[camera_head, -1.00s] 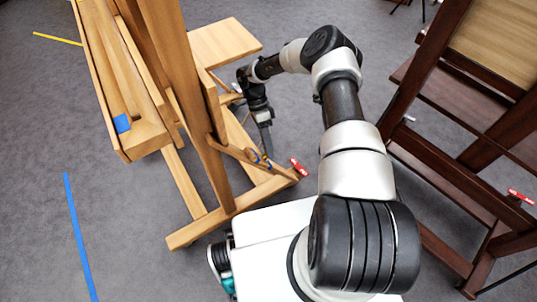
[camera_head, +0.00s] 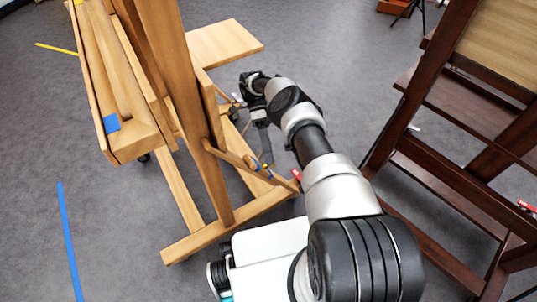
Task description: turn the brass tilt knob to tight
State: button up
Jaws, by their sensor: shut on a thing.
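A light wooden easel (camera_head: 165,95) stands left of centre, with a sloping brace low on its right side. My arm reaches from the lower right to the easel's right side. My gripper (camera_head: 238,103) is at its end, small and dark, beside the upright below the flat wooden shelf (camera_head: 226,43). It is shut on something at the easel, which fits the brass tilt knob. The knob is hidden by the gripper and wrist, so its turn or any marking cannot be read.
A dark wooden easel (camera_head: 440,165) stands close on the right of my arm. Small blue and yellow bits (camera_head: 262,168) and a red tag (camera_head: 297,174) sit on the light easel's low brace. Blue tape (camera_head: 68,240) lies on open grey floor at left.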

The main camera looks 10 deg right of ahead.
jog(key=shift+s+d+f, duration=0.1)
dwell(0.3)
jog(key=o, duration=1)
notch_tip(320, 180, up, 10)
jog(key=p, duration=0.4)
